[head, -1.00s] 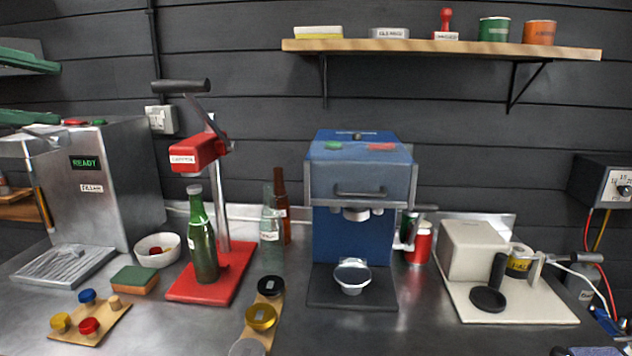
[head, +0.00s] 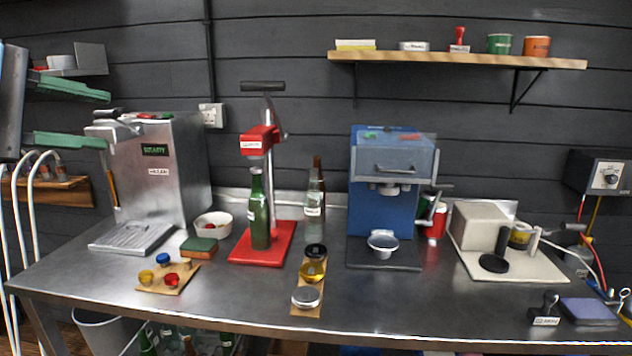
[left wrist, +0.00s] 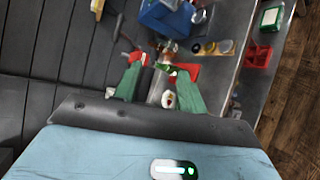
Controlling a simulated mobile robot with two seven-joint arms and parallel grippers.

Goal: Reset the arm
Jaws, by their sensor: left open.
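My left gripper (head: 107,121) comes in from the left edge in the head view, in front of the upper left of the steel filler (head: 190,182). Its two green fingers are spread apart with nothing between them. In the left wrist view the same open fingers (left wrist: 157,66) point towards the bench, with bench things seen beyond and between them. Much of my left arm is outside the head view. My right gripper is in neither view.
The steel bench (head: 230,304) holds a red capper (head: 258,140) with a green bottle (head: 259,215), a blue machine (head: 383,215), a white bowl (head: 212,219) and a cream block (head: 481,224). A wooden shelf (head: 450,58) hangs above.

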